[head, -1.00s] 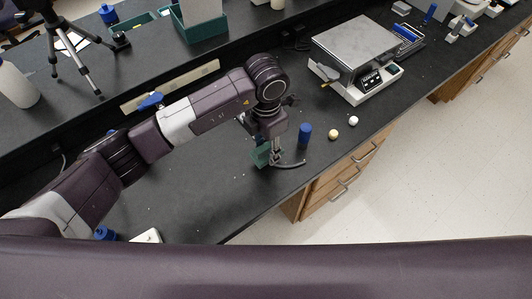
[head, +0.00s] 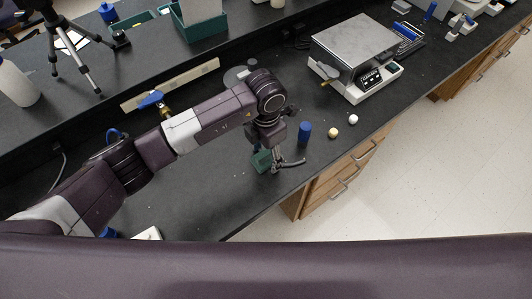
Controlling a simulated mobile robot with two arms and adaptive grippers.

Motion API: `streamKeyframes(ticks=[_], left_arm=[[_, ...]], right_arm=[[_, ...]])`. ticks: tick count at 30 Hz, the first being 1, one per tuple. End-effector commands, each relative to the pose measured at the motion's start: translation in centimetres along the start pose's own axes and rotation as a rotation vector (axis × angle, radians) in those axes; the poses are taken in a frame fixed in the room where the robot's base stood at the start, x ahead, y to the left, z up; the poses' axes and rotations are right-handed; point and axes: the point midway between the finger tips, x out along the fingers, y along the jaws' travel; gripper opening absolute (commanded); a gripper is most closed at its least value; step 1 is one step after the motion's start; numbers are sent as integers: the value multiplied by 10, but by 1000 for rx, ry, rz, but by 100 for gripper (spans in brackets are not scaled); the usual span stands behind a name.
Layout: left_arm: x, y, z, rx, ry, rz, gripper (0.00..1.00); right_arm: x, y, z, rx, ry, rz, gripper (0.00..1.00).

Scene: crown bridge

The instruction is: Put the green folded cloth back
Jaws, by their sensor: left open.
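The green folded cloth (head: 261,160) lies on the black bench top, near its front edge, partly hidden behind my left gripper. My left gripper (head: 285,167) points down right at the cloth's right side and is open. I cannot tell whether its fingers touch the cloth. My right gripper is not in view.
A blue cylinder (head: 305,132) stands just right of the gripper, with a yellowish ball (head: 333,132) and a white ball (head: 353,119) beyond it. A hotplate (head: 356,52) stands further back. The bench's front left stretch (head: 205,205) is mostly clear.

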Motion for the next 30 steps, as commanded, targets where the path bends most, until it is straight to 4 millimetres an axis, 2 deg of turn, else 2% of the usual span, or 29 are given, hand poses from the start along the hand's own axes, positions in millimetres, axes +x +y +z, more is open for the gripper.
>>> streamKeyframes(ticks=[5,8,18,21,25,30], left_arm=[[-5,0,0,-1,0,-1,57],[-16,1,1,0,-5,3,57],[-88,2,1,0,-5,4,57],[-104,1,1,0,-3,3,57],[-118,0,0,-1,-2,1,57],[-124,0,0,0,0,0,57]], right_arm=[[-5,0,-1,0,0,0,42],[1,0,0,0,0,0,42],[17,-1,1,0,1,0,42],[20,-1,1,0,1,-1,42],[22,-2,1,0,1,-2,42],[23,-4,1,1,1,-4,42]])
